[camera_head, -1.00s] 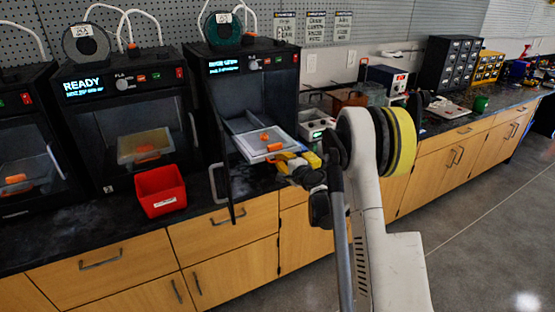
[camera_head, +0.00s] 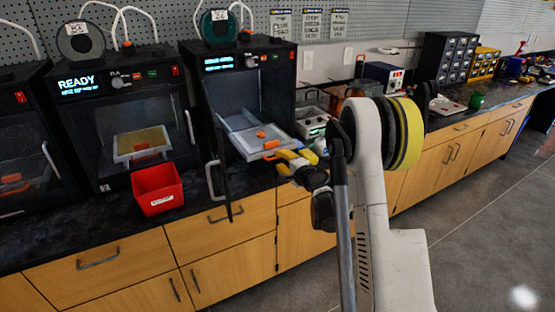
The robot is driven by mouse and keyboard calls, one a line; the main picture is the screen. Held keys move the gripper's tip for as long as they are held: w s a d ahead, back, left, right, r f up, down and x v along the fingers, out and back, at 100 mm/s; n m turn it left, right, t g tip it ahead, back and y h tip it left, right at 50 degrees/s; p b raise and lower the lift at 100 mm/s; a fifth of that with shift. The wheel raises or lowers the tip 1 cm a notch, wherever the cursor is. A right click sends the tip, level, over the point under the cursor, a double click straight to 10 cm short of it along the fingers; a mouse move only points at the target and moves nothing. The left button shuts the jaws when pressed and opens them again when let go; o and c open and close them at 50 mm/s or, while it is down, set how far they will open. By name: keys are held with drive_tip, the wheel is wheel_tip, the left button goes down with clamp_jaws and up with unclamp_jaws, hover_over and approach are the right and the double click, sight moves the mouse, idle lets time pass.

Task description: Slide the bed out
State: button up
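The bed (camera_head: 249,143) is a light tray with an orange piece (camera_head: 261,134) on it. It sticks out of the front of the right-hand open printer (camera_head: 245,85), with its back part still inside the printer's frame. An orange tab (camera_head: 271,144) sits at its front edge. My gripper (camera_head: 290,159), with yellow fingers, is at the bed's front right corner, by the tab. The fingers look spread, but whether they touch the tab is too small to tell. The printer's door (camera_head: 222,160) hangs open on the left.
A red bin (camera_head: 158,189) stands on the black counter in front of the middle printer, which reads READY (camera_head: 80,83). My arm covers part of the counter.

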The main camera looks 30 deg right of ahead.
drive_tip(key=v, duration=0.9)
drive_tip(key=shift+s, duration=0.25)
drive_tip(key=shift+r, duration=0.1)
drive_tip(key=s+a+r+n+g+y, duration=0.1)
drive_tip(key=s+a+r+n+g, duration=0.1)
drive_tip(key=s+a+r+n, duration=0.3)
drive_tip(key=s+a+r+n+g, duration=0.1)
drive_tip(key=s+a+n, duration=0.1)
drive_tip(key=a, duration=0.5)
drive_tip(key=s+a+r+n+g+y, duration=0.1)
drive_tip(key=s+a+r+n+g, duration=0.15)
drive_tip(key=s+a, duration=0.2)
drive_tip(key=s+a+n+g+h, duration=0.1)
drive_tip(key=s+n, duration=0.3)
drive_tip(key=s, duration=0.5)
drive_tip(key=s+a+f+n+g+h, duration=0.1)
drive_tip(key=s+a+n+g, duration=0.1)
drive_tip(key=s, duration=0.8)
drive_tip(key=shift+s+a+n+h, duration=0.3)
drive_tip(key=shift+a+n, duration=0.55)
drive_tip(key=shift+n, duration=0.2)
